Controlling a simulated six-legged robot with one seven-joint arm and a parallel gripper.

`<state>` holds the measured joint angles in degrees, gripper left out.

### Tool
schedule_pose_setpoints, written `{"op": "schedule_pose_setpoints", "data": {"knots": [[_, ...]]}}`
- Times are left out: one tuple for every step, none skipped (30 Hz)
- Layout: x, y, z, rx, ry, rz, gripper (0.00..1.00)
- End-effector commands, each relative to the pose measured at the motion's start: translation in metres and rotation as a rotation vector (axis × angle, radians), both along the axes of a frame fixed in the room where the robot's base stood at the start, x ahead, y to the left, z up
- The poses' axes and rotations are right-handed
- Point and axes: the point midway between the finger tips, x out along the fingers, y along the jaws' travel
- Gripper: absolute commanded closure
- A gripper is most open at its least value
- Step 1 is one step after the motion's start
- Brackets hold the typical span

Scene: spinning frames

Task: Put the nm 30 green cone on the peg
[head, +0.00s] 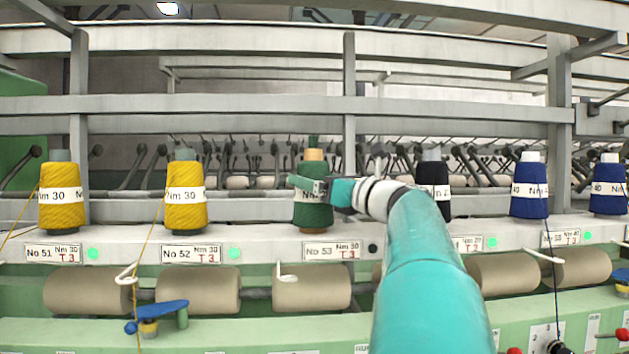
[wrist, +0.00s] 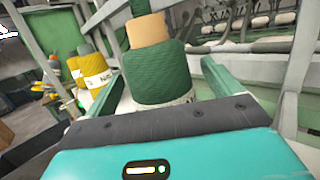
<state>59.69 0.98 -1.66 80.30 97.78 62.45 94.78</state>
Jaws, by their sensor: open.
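The green cone (head: 313,212) with a white Nm 30 label and tan core stands upright at the No 53 place on the rail. A dark green tip (head: 313,141) shows above its core; I cannot tell whether this is the peg. My gripper (head: 318,186) is at the cone's upper body, reaching in from the right. In the wrist view the green cone (wrist: 155,68) sits between the two spread fingers of my gripper (wrist: 163,70), which is open. Whether either finger touches the cone is unclear. The cone's lower part is hidden there by my gripper body.
Yellow cones (head: 186,196) stand to the left. A black cone (head: 433,190) and blue cones (head: 529,187) stand to the right. Tan rollers (head: 311,288) lie below the rail (head: 120,236). Grey bars (head: 240,105) and a post (head: 349,80) stand behind and above.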

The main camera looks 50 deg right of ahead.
Motion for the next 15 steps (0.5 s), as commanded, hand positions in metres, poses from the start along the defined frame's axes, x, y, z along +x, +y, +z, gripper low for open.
{"op": "schedule_pose_setpoints", "data": {"knots": [[-0.009,0.0,-0.001,0.0,-0.001,-0.003,0.09],[-0.014,0.0,-0.002,-0.001,-0.001,-0.002,0.09],[-0.022,-0.001,-0.004,0.001,-0.001,-0.004,0.09],[-0.029,-0.001,-0.004,-0.001,-0.001,-0.002,0.09],[-0.035,-0.001,-0.006,0.001,-0.001,-0.003,0.09],[-0.044,-0.001,-0.008,0.0,-0.001,-0.002,0.09],[-0.051,-0.001,-0.009,0.001,-0.001,-0.003,0.09],[-0.058,-0.002,-0.01,0.001,-0.001,-0.003,0.09],[-0.066,-0.002,-0.012,0.0,-0.001,-0.003,0.09],[-0.073,-0.002,-0.013,0.001,-0.002,-0.003,0.09],[-0.079,-0.003,-0.015,0.0,-0.001,-0.002,0.09],[-0.087,-0.003,-0.016,-0.001,-0.002,-0.002,0.09],[-0.093,-0.003,-0.017,-0.001,-0.002,-0.002,0.09],[-0.098,-0.003,-0.018,-0.001,-0.002,-0.002,0.09],[-0.104,-0.004,-0.02,-0.001,-0.002,-0.001,0.09]]}}
